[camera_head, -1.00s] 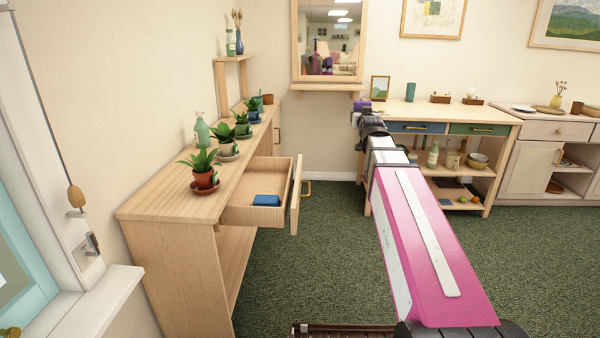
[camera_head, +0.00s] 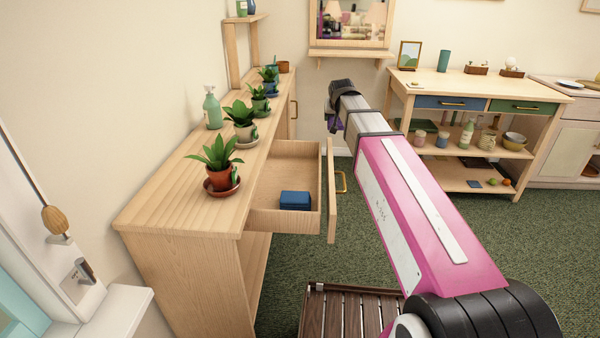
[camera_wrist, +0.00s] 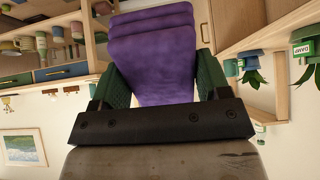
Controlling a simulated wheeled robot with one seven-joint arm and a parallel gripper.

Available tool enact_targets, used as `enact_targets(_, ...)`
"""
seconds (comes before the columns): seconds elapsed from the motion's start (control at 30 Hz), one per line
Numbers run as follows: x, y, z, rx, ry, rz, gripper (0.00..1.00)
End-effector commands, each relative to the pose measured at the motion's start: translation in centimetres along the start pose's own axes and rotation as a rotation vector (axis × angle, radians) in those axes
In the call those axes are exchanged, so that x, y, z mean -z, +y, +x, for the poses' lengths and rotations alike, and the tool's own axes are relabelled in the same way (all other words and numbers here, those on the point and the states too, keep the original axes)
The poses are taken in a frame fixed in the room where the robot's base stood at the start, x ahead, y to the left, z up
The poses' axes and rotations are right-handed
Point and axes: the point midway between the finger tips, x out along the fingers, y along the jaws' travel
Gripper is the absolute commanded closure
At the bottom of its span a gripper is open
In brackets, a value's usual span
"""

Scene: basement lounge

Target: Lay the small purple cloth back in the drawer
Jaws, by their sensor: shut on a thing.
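The small purple cloth (camera_wrist: 152,55) fills the space between the green fingers of my gripper (camera_wrist: 152,85) in the wrist view, and my gripper is shut on it. In the head view only a little purple of the cloth (camera_head: 334,122) shows under the end of my arm. The wooden drawer (camera_head: 258,219) stands pulled out of the long sideboard at the left. A folded blue cloth (camera_head: 295,200) lies in its front part; the rest of the visible floor of the drawer is bare. My gripper is beyond the drawer and above its height, apart from it.
Several potted plants (camera_head: 221,179) and a green bottle (camera_head: 212,108) stand on the sideboard top (camera_head: 175,205) beside the drawer. A workbench (camera_head: 415,84) with blue and green drawer fronts stands at the back right. A slatted brown surface (camera_head: 350,318) is at the bottom.

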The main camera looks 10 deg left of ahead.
Motion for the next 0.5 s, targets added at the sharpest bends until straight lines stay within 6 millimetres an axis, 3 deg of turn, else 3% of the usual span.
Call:
enact_targets(0.13,-3.0,-4.6,0.7,-0.004,-0.251,0.005,0.49)
enact_targets(0.3,-7.3,-9.3,0.0,-0.009,-0.51,0.017,0.49)
enact_targets(0.5,-10.8,-12.8,-1.6,-0.008,-0.683,0.021,0.49)
